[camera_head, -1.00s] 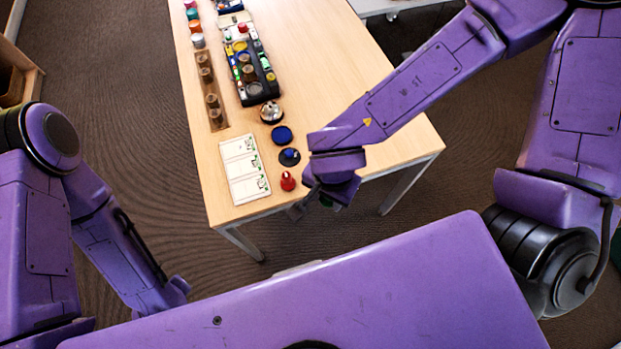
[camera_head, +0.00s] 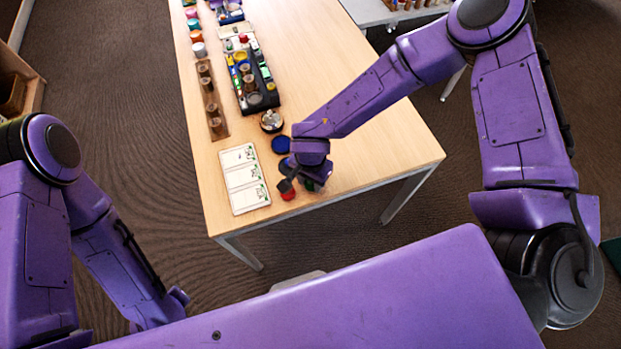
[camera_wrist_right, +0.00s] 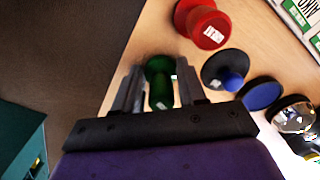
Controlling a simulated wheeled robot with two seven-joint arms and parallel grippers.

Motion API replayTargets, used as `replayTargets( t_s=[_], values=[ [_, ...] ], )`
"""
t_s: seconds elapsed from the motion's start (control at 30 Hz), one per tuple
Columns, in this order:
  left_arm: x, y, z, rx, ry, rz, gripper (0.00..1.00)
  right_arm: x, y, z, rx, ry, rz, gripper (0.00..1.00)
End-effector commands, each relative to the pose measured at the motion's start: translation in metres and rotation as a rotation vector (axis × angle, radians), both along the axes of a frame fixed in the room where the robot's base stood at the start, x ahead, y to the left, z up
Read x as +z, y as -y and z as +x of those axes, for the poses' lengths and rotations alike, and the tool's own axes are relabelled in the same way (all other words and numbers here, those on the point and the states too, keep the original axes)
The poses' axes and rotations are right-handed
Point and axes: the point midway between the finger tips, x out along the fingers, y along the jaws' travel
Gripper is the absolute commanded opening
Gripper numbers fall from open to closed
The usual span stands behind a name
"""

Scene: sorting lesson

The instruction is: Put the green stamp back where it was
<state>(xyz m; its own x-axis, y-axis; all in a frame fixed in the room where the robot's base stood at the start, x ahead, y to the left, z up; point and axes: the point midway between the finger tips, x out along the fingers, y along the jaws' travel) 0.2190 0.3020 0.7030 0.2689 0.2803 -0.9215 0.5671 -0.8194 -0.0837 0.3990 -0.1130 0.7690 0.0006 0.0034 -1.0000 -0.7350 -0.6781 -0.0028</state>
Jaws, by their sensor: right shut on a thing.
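My right gripper (camera_head: 303,184) is shut on the green stamp (camera_wrist_right: 160,82), which stands between its two fingers in the right wrist view. In the head view only a bit of green shows beneath the hand, over the near end of the table. I cannot tell whether the stamp's base touches the table. A red stamp (camera_head: 287,190) stands just left of the gripper; it also shows in the right wrist view (camera_wrist_right: 204,24). A blue stamp on a dark round base (camera_wrist_right: 225,70) is close by. My left arm hangs at the left, its fingers hidden.
A blue round pad (camera_head: 281,145) and a silver bell (camera_head: 271,121) stand behind the stamps. A white three-panel card (camera_head: 240,168) lies left. A dark tray (camera_head: 265,101) and a wooden block with knobbed cylinders (camera_head: 207,96) are farther back. The table's right side is clear.

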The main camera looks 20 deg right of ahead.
Motion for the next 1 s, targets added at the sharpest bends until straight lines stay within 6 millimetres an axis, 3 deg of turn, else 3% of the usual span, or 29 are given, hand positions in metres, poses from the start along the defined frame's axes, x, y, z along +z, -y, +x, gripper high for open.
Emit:
replayTargets(
  t_s=[0.2,0.23,0.3,0.67,1.0],
  values=[
    [-0.001,0.000,0.000,0.000,0.000,0.000,0.43,-0.003,0.000,0.000,-0.001,-0.001,0.000,0.21],
    [-0.001,0.000,0.000,0.000,0.000,0.000,0.43,-0.002,0.000,0.000,-0.001,0.000,0.000,0.51],
    [-0.001,0.000,0.000,0.000,0.000,0.000,0.43,-0.002,0.000,0.000,-0.001,-0.001,0.001,0.66],
    [0.000,0.000,0.000,0.000,0.000,0.000,0.43,0.007,0.000,0.000,-0.002,0.000,0.001,0.66],
    [0.002,0.000,0.000,0.000,0.000,0.000,0.43,0.090,0.000,0.001,-0.002,0.003,0.003,0.66]
  ],
)
